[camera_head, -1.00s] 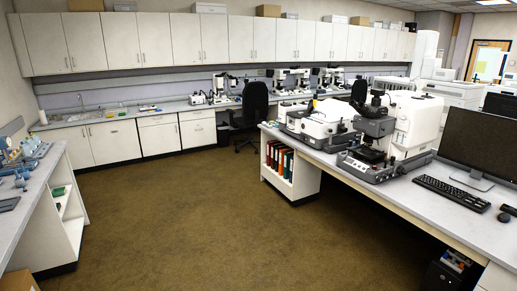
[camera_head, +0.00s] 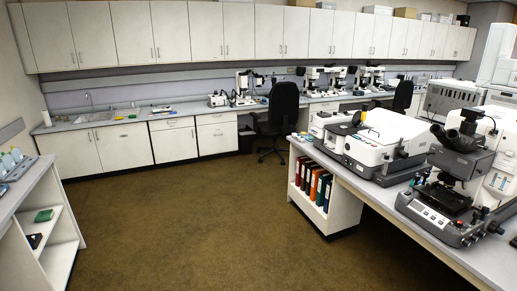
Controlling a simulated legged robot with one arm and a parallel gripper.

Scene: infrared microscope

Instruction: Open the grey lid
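I cannot pick out the grey lid for certain at this size. A low, boxy white instrument (camera_head: 378,136) with dark grey lower parts stands on the right bench (camera_head: 357,183). Its upper cover looks closed. A microscope with black eyepieces and a grey base (camera_head: 437,213) stands to the right of it, nearer to me, joined to a white housing (camera_head: 503,180) that the right edge cuts off. My gripper and arm are not in view.
Brown floor (camera_head: 200,220) lies open between the right bench and a left shelf unit (camera_head: 50,225). Colored binders (camera_head: 314,183) fill the bench end. A black chair (camera_head: 282,115) stands near the back counter (camera_head: 160,118), which holds several microscopes.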

